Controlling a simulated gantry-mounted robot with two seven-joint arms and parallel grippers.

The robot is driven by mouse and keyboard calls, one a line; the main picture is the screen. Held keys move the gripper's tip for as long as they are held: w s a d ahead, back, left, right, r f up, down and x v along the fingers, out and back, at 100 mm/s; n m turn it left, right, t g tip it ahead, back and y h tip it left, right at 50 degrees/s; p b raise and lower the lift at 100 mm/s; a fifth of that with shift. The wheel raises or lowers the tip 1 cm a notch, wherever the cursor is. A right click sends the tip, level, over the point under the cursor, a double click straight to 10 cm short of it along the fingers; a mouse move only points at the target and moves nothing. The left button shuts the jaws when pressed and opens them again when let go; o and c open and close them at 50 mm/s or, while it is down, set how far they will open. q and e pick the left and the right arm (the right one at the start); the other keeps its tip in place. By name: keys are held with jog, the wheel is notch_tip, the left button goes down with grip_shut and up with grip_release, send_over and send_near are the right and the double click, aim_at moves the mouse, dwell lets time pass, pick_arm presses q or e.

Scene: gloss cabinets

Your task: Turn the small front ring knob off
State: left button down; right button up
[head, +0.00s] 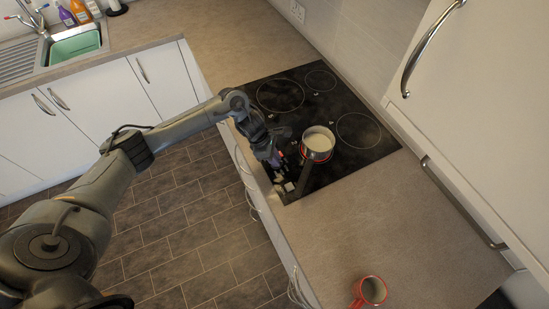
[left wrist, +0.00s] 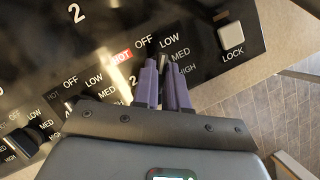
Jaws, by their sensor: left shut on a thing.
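The black hob (head: 345,102) is set in the worktop, its control panel at the near front edge. My left gripper (head: 278,160) reaches down to that panel in the head view. In the left wrist view its purple fingers (left wrist: 162,72) are closed on a control knob, mostly hidden between them. Around it I read OFF, LOW, MED and HIGH. A red HOT sign (left wrist: 121,55) is lit beside OFF. I cannot tell the knob's exact setting. A pot (head: 318,143) with white contents stands on the hob near the panel. My right gripper is not in view.
The pot's dark handle (head: 304,180) points toward the front edge, close to my left gripper. Other knobs (left wrist: 22,140) sit left in the wrist view, and a LOCK button (left wrist: 231,36) right.

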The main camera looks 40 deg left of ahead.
pick_arm(q)
jog(key=n+t+b, duration=0.1)
jog(key=n, duration=0.2)
jog(key=shift+s+n+y+b, duration=0.1)
jog(key=shift+n+y+b, duration=0.2)
jog(key=shift+y+b, duration=0.1)
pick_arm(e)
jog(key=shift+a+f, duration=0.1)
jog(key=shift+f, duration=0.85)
pick_arm(q)
jog(key=shift+d+n+t+y, duration=0.15)
jog(key=shift+n+t+y, duration=0.35)
jog(key=shift+n, duration=1.3)
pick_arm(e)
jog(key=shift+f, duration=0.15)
pick_arm(q)
jog(key=c, duration=1.2)
grip_release()
jog(key=shift+o, duration=0.2)
jog(key=shift+r, duration=0.1)
pick_arm(e)
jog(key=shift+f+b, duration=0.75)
jog(key=shift+b, duration=0.05)
pick_arm(q)
jog(key=v, duration=1)
jog(key=shift+r, duration=0.4)
